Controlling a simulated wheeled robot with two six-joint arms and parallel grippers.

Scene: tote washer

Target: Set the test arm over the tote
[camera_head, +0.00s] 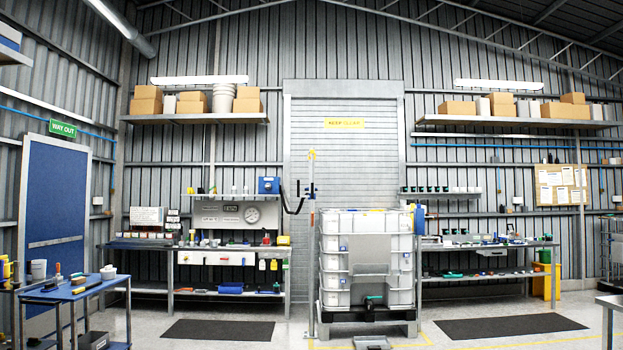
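The tote (334,268), a white caged container with a grey plate on its front, stands on a dark pallet in the middle of the room. A slim grey post (311,270) stands upright just left of it. Near the post's top is a narrow yellow-tipped upright piece (311,157), which looks like the test arm; it points up, not across the tote. A dark curved hose or bracket (291,207) hangs on the post's left side. Neither of my grippers is in view.
Benches with tools stand left (190,247) and right (500,246) of the tote. A blue-topped cart (75,290) is at the near left. Dark mats (218,330) lie on the floor. A small grey step or plate (372,342) lies before the tote. Open floor lies between.

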